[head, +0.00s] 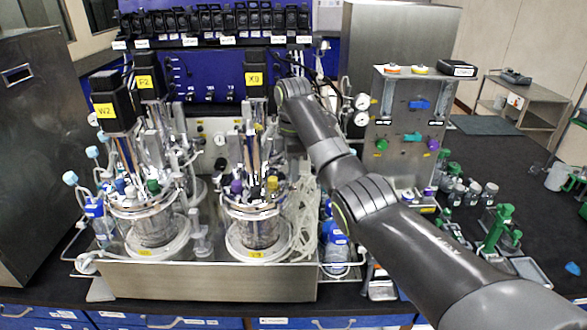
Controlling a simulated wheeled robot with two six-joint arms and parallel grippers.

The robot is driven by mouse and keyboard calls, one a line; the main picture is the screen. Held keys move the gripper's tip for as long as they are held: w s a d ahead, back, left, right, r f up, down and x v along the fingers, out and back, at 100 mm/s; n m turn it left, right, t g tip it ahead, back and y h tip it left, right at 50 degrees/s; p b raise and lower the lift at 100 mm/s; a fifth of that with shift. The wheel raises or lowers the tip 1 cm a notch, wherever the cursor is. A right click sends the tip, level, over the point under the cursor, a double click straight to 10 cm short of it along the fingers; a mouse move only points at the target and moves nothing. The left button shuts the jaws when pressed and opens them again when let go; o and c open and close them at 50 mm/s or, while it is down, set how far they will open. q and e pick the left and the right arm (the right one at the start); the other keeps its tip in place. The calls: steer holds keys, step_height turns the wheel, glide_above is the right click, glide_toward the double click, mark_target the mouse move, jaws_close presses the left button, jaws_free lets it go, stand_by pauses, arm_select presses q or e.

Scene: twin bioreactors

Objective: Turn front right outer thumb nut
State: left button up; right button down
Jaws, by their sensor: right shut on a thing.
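The right-hand glass vessel (262,232) stands in the steel tray, with a steel head plate (254,204) crowded with ports, caps and tubing. My right arm comes in from the right and bends down beside this vessel's motor column. My right gripper (284,150) hangs at the head plate's right side and is shut on a thumb nut there. Its fingertips and the nut are mostly hidden by the wrist, fittings and tubes. The left-hand glass vessel (155,228) stands beside it, apart from my arm. My left gripper is not in view.
The steel tray (210,281) has a front rail along the bench edge. Clear tubing (303,210) hangs close right of the right-hand vessel. A steel control box (408,125) stands behind my forearm. Green-capped bottles (457,195) and green tools (495,228) lie at the right.

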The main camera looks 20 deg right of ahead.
stand_by(0.3)
steer(key=c, duration=1.3)
jaws_free()
